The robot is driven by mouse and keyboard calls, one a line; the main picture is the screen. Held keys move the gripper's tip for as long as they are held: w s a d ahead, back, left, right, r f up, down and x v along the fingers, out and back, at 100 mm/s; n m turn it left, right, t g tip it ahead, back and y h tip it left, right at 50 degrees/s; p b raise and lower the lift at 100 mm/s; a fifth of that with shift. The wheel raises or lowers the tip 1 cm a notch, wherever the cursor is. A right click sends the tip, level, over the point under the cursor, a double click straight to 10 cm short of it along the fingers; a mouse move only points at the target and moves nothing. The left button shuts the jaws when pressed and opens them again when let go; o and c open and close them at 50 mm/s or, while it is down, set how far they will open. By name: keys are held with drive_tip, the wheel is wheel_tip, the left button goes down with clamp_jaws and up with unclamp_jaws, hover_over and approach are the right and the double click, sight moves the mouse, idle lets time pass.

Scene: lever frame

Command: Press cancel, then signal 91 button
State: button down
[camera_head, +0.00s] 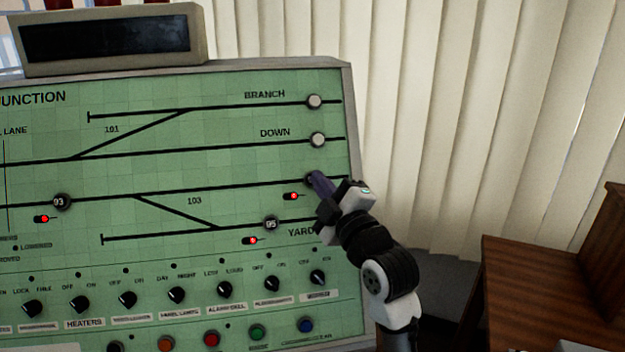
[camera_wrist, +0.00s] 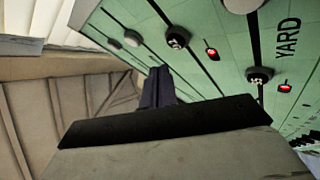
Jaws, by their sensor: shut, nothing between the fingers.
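The green signal panel (camera_head: 160,130) stands in front of me. My gripper (camera_head: 318,184) is shut and empty, its dark fingertips at the right end of the line below DOWN. They largely cover a dark round button there in the head view. In the wrist view, that dark button (camera_wrist: 177,38), with a number hard to read, shows beyond my shut fingers (camera_wrist: 157,85). I cannot tell whether the fingertips touch the panel. Buttons 93 (camera_head: 62,201) and 95 (camera_head: 271,224) are dark and round. No label reading cancel is legible.
White buttons sit by BRANCH (camera_head: 315,101) and DOWN (camera_head: 318,139). Below are rotary knobs (camera_head: 176,295) and a row of coloured buttons, including red (camera_head: 212,339) and blue (camera_head: 305,325). A dark display (camera_head: 105,38) tops the panel. Blinds (camera_head: 450,110) and a wooden desk (camera_head: 520,280) are right.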

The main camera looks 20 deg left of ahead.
drive_tip(key=s+d, duration=0.1)
drive_tip(key=s+r, duration=0.1)
drive_tip(key=shift+s+d+r, duration=0.3)
drive_tip(key=shift+d, duration=0.05)
drive_tip(key=shift+d, duration=0.1)
idle(0.5)
